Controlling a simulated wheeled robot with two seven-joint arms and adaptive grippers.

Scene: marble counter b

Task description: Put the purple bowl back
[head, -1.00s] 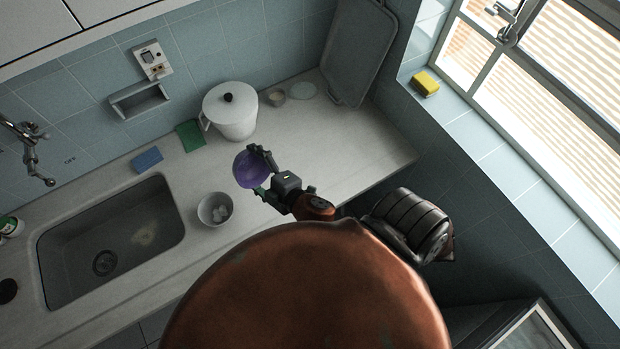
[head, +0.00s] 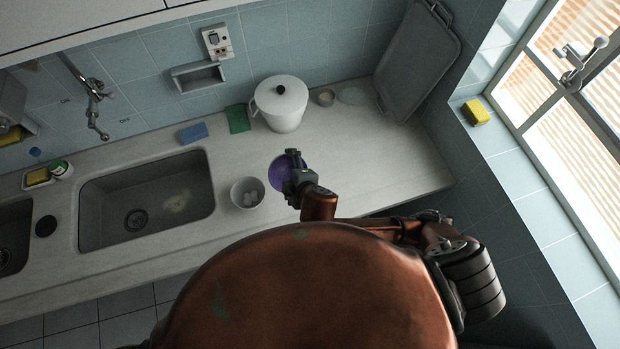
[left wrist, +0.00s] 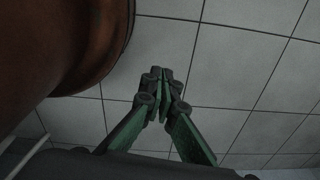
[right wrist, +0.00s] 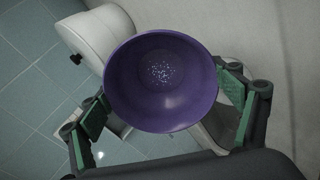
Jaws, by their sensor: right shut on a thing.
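The purple bowl (head: 276,173) is over the counter, right of the white bowl and in front of the white pot. My right gripper (head: 294,163) covers part of it in the head view. In the right wrist view the purple bowl (right wrist: 160,85) shows its open inside, with pale specks at the bottom. The right fingers (right wrist: 165,108) lie on either side of it, shut on it. I cannot tell whether its base touches the counter. My left gripper (left wrist: 163,78) shows only in its own wrist view; its fingers are together and empty, with floor tiles beyond.
A white bowl (head: 240,199) with pale lumps stands near the sink (head: 105,205). The lidded white pot (head: 282,117), green cloth (head: 237,119), blue sponge (head: 194,132) and small cup (head: 326,98) are along the wall. A grey tray (head: 418,60) leans there. The counter's right part (head: 390,155) is clear.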

